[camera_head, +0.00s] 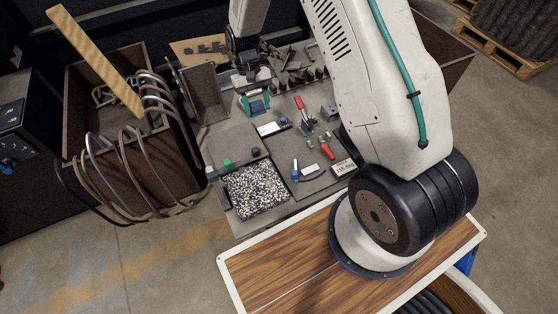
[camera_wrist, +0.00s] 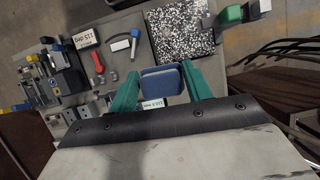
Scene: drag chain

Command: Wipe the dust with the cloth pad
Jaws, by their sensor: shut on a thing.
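My gripper (camera_head: 255,103) is over the back part of the workbench, with green fingers pointing down. In the wrist view, its two green fingers (camera_wrist: 162,82) are shut on a blue rounded pad (camera_wrist: 162,81), which I take as the cloth pad. The pad appears held above the bench, though its exact height cannot be told. A square plate with black-and-white speckles (camera_head: 255,188) lies at the bench's near left corner, and also shows at the top of the wrist view (camera_wrist: 182,36). I cannot make out separate dust; whether the speckles are dust is unclear.
Red-handled clamps (camera_head: 327,149), a labelled block (camera_head: 343,168), a blue-ended tool (camera_head: 296,170) and a green block (camera_head: 228,163) stand around the plate. Metal brackets (camera_head: 290,70) crowd the back. A bin with hoses (camera_head: 120,150) stands left.

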